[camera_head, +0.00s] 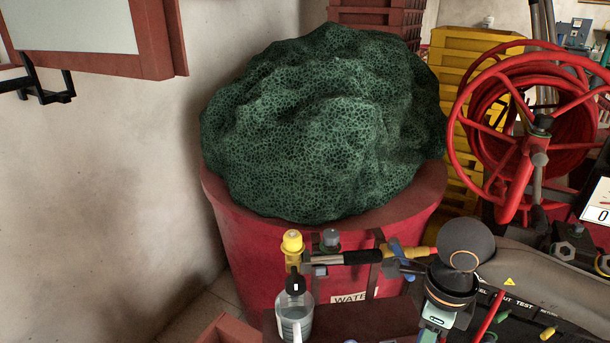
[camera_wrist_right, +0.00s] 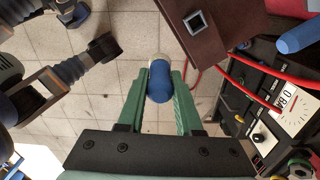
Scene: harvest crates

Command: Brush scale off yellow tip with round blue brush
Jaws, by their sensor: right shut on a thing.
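The yellow tip (camera_head: 292,241) stands upright at the left end of a dark pipe assembly (camera_head: 345,257), above a clear jug (camera_head: 296,316). A grey tip (camera_head: 330,238) is just to its right. Scale on the yellow tip is too small to make out. My right gripper (camera_wrist_right: 160,85) is shut on the round blue brush (camera_wrist_right: 159,86), whose far end looks pale. My left gripper is in neither view.
A red water barrel (camera_head: 250,252) heaped with green netting (camera_head: 320,120) stands behind the pipe. A red hose reel (camera_head: 462,128) and yellow crates (camera_head: 455,48) are at the right. A meter panel (camera_wrist_right: 290,110) is right in the wrist view, with tiled floor below.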

